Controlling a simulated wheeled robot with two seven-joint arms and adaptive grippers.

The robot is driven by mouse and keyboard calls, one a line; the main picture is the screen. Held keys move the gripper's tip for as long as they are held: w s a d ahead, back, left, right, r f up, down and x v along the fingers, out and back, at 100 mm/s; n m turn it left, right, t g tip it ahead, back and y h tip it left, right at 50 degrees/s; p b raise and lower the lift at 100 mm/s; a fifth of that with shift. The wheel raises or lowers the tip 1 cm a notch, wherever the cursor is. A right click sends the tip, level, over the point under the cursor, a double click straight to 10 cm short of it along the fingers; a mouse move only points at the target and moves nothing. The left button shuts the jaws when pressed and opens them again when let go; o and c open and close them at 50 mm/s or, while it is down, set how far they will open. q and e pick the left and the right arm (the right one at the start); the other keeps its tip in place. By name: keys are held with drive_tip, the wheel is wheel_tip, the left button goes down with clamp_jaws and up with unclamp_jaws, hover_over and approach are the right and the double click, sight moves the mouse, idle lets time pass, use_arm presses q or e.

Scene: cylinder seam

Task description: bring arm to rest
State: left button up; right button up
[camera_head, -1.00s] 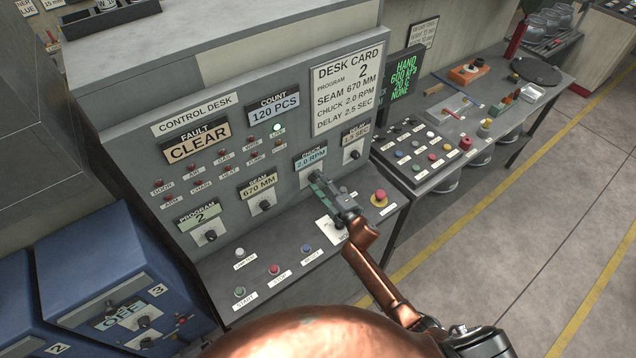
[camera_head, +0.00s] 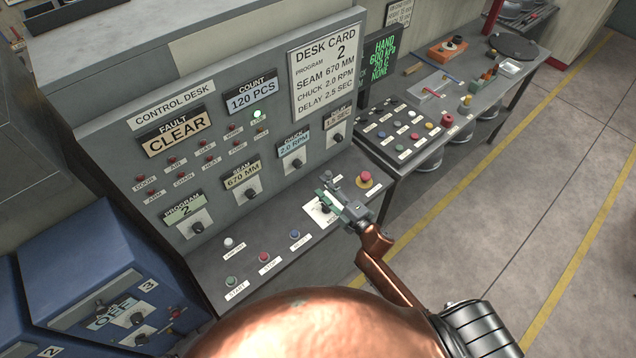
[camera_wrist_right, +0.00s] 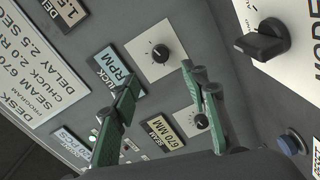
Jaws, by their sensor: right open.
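My right gripper (camera_head: 328,190) is open and empty in the head view, above the sloping lower ledge of the control desk (camera_head: 265,215). It hides part of a white plate with a black knob (camera_head: 318,210). In the right wrist view its two green fingers (camera_wrist_right: 155,105) are spread apart. The chuck knob (camera_wrist_right: 160,53) shows beyond and between them, and the seam knob (camera_wrist_right: 201,121) lies close to one finger in the picture. No finger is seen gripping a knob. My left gripper is not in view.
A red mushroom button (camera_head: 365,177) sits just right of the gripper. Start, stop and reset buttons (camera_head: 263,257) line the ledge. Blue cabinets (camera_head: 95,285) stand at the lower left. A side bench (camera_head: 400,155) runs to the right, with open floor (camera_head: 470,235) beside it.

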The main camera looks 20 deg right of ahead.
drive_tip(key=shift+s+d, duration=0.1)
drive_tip(key=shift+d, duration=0.05)
idle(0.4)
